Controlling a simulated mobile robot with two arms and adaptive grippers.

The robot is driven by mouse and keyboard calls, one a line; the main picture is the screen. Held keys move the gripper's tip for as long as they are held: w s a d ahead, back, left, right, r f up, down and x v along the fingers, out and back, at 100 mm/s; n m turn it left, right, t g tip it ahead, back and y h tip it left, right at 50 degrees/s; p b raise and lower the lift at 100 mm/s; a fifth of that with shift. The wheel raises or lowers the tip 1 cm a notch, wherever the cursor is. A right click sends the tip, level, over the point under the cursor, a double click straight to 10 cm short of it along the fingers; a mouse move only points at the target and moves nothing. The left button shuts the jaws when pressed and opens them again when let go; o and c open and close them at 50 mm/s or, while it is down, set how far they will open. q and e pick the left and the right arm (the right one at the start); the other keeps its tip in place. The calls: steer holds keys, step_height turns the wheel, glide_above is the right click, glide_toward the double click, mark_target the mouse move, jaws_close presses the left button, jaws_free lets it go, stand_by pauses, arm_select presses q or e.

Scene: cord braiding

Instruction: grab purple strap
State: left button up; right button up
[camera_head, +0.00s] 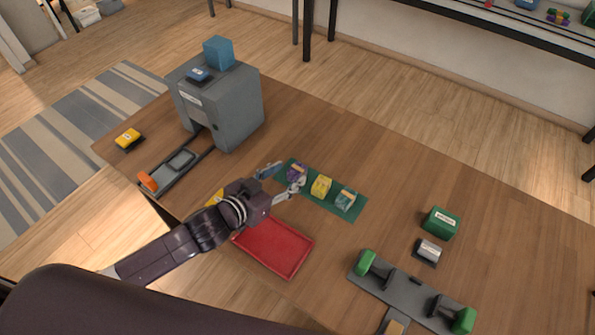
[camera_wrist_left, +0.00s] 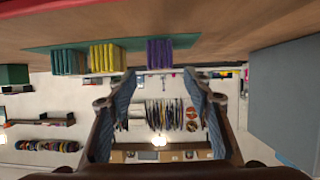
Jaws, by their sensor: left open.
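The purple strap (camera_head: 297,172) lies as a small bundle at the left end of a dark green mat (camera_head: 324,199). In the left wrist view the purple strap (camera_wrist_left: 160,53) appears ahead of the fingers, roughly centred between them, with the picture upside down. A yellow bundle (camera_head: 320,187) and a teal bundle (camera_head: 346,199) sit beside it in a row. My left gripper (camera_head: 280,180) is open and empty, its fingers spread just short of the purple strap. My right gripper is not in view.
A red tray (camera_head: 274,249) lies below my left gripper. A grey box-shaped machine (camera_head: 222,108) with a blue cube (camera_head: 218,52) on top stands behind left. A dark plate with green knobs (camera_head: 412,294) and a green box (camera_head: 440,223) are at right.

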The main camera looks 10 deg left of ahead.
mark_target(296, 169)
arm_select(q)
steer(key=shift+p+x, duration=0.45)
steer(key=shift+x, duration=2.25)
steer(key=shift+f, duration=0.1)
steer(key=c, duration=1.2)
